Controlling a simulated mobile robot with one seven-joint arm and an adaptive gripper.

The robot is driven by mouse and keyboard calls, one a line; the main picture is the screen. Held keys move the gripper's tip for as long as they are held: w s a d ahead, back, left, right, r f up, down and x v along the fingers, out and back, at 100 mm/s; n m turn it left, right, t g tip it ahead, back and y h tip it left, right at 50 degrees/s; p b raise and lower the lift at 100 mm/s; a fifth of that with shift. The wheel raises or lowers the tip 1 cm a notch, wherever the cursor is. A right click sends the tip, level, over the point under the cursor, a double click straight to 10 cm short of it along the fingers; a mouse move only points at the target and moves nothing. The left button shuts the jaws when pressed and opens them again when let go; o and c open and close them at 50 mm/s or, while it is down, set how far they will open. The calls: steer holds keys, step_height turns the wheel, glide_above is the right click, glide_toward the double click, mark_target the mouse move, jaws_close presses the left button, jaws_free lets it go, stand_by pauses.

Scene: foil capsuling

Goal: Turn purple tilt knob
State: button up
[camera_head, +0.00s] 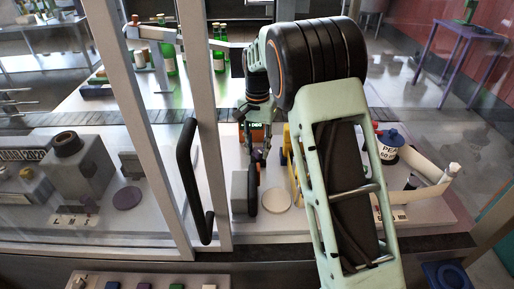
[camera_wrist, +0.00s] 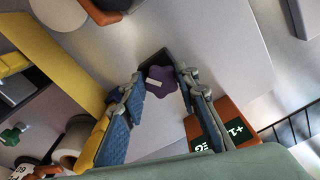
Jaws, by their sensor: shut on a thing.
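The purple tilt knob (camera_wrist: 160,84) is a lobed knob with a pale mark on its face. In the wrist view it sits between the two fingertips of my gripper (camera_wrist: 160,92), which is shut on it. A dark plate shows behind the knob. An orange box with a lit display (camera_wrist: 222,128) stands beside the right finger; its text is upside down in the wrist view. In the head view the display (camera_head: 256,126) reads about "DEG", partly covered by my arm. My gripper (camera_head: 256,152) is small there, and the knob is mostly hidden by it.
A yellow bracket (camera_wrist: 58,62) runs close to the left finger. In the head view a door frame with a black handle (camera_head: 186,168) stands left of my arm. A pale round disc (camera_head: 276,200) lies below the gripper. A blue-topped cup (camera_head: 389,145) stands right.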

mark_target(259, 151)
steer(key=n, duration=0.4)
steer(key=shift+d+n, duration=0.1)
steer(key=shift+n, duration=0.2)
steer(key=shift+w+d+n, duration=0.1)
steer(key=shift+d+n, duration=0.05)
steer(key=shift+n, duration=2.15)
steer(key=shift+r, duration=0.1)
steer(key=o, duration=1.1)
steer(key=shift+o, duration=0.2)
step_height(259, 151, up, 12)
